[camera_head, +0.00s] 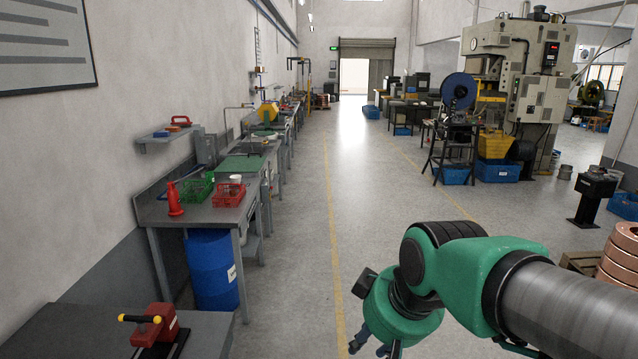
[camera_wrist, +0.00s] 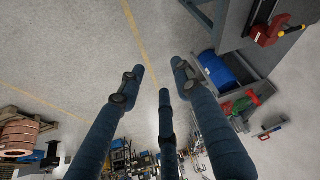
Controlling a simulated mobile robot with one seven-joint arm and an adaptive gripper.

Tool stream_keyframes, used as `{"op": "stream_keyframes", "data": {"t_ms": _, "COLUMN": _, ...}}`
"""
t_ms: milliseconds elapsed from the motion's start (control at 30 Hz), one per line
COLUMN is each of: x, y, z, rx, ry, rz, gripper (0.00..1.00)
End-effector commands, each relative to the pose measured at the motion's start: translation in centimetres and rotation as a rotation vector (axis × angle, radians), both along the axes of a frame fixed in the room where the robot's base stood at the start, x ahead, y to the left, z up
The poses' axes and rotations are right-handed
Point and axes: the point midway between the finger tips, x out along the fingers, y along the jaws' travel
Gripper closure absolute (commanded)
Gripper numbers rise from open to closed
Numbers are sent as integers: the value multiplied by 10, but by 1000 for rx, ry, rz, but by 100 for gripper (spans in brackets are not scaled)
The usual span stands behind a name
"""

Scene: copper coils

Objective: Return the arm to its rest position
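My arm reaches in from the right edge of the head view, with a green and dark wrist. My gripper (camera_head: 372,346) points down over the grey floor, left of the wrist, partly cut off by the bottom edge. In the wrist view its three blue-grey fingers (camera_wrist: 160,76) are spread apart, with only floor seen between their tips. The gripper is open and empty, and touches nothing that I can see.
A workbench (camera_head: 190,213) with red and green crates stands left. A grey table (camera_head: 208,335) with a red vise (camera_head: 153,325) is at lower left. Copper coils (camera_head: 622,255) stand on a pallet at right. The middle aisle (camera_head: 365,190) is clear.

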Motion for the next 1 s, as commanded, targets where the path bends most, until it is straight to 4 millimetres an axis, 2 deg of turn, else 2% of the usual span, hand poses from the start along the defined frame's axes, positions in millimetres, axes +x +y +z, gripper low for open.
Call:
{"op": "stream_keyframes", "data": {"t_ms": 33, "x": -12, "y": -16, "z": 2, "rx": 6, "ry": -5, "rz": -46, "gripper": 66}}
{"op": "stream_keyframes", "data": {"t_ms": 200, "x": -53, "y": -60, "z": -2, "rx": 24, "ry": -7, "rz": -206, "gripper": 66}}
{"op": "stream_keyframes", "data": {"t_ms": 400, "x": -97, "y": -98, "z": -11, "rx": 43, "ry": -12, "rz": -371, "gripper": 66}}
{"op": "stream_keyframes", "data": {"t_ms": 633, "x": -122, "y": -118, "z": -19, "rx": 55, "ry": -16, "rz": -470, "gripper": 66}}
{"op": "stream_keyframes", "data": {"t_ms": 1000, "x": -125, "y": -120, "z": -21, "rx": 56, "ry": -15, "rz": -482, "gripper": 66}}
